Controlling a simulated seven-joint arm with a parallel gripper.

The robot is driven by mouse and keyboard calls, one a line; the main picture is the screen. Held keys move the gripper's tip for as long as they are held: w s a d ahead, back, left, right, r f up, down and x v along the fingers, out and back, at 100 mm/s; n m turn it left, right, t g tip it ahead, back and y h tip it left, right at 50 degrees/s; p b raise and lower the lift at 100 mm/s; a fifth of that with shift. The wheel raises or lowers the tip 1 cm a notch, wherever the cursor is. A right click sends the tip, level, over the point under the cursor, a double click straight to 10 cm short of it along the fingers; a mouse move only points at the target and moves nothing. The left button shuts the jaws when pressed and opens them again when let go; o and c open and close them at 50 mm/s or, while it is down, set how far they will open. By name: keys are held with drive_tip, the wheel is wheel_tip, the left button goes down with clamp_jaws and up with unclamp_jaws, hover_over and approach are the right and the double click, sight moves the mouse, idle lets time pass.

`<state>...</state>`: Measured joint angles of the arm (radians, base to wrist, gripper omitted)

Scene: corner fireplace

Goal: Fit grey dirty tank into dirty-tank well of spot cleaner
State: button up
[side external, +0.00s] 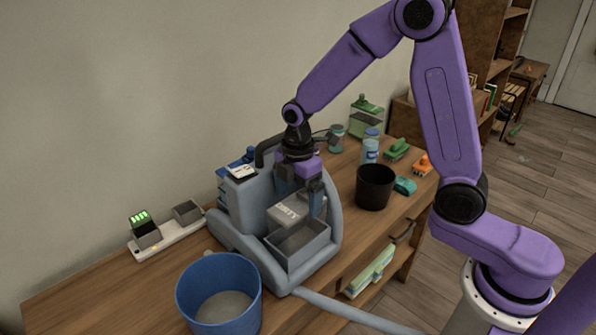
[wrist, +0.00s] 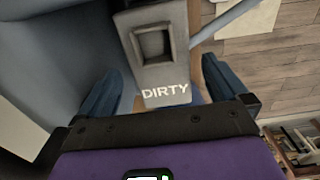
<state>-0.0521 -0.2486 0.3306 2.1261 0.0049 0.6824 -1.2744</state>
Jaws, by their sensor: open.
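The blue-grey spot cleaner (side external: 330,220) stands on the wooden bench. A grey block lettered DIRTY (side external: 287,212), which looks like the dirty tank, sits in its front part. Just in front of the lettering is an open-topped grey box shape (side external: 298,262); I cannot tell whether it is the well or part of the tank. In the wrist view the grey DIRTY piece (wrist: 163,78) has a rectangular recess. My gripper (side external: 302,205) is low over the cleaner, pointing down. Its fingers, also in the wrist view (wrist: 162,68), are apart either side of the DIRTY piece, with gaps visible. How deep the tank sits is hidden.
A blue bucket (side external: 218,295) stands in front of the cleaner, and a black bin (side external: 374,187) to its right. A white power strip (side external: 165,238) lies at left. Bottles (side external: 370,150) and green brushes (side external: 397,149) are behind the bin. A grey hose (side external: 345,312) runs off the front.

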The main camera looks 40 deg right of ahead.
wheel_tip(320, 180, up, 8)
drive_tip(key=shift+f, duration=0.2)
drive_tip(key=s+d+m, duration=0.2)
drive_tip(key=s, duration=1.1)
drive_tip(key=s+d+m, duration=0.2)
drive_tip(key=s+m, duration=0.1)
drive_tip(key=s, duration=1)
drive_tip(key=shift+s+d, duration=0.35)
